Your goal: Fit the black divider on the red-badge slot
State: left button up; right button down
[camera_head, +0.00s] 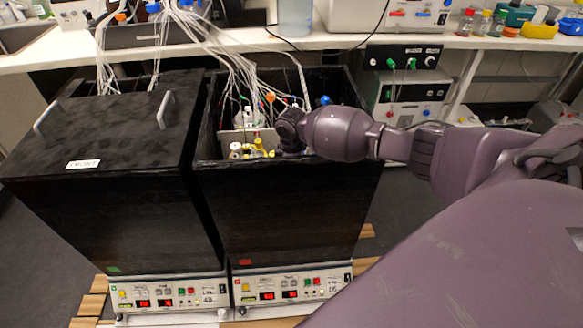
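The red badge (245,262) sits low on the front of the right black box (285,210), which is open at the top. The left black box (110,225) has a green badge (113,269) and is covered by a black panel (105,120) with two pale handles and a white label. I cannot tell whether this panel is the black divider; no separate loose divider is clear. My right arm reaches from the right over the open box, its wrist near the front rim. Its gripper fingers are hidden inside or behind the wrist. My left gripper is out of view.
Bottles with yellow and white caps (250,152), a pale plate (228,140) and many tubes fill the open box. Tubes run up to the rear bench (290,45). Control units (290,285) sit below the boxes. A pump stack (405,95) stands at right.

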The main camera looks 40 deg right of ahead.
jog(key=shift+f, duration=0.45)
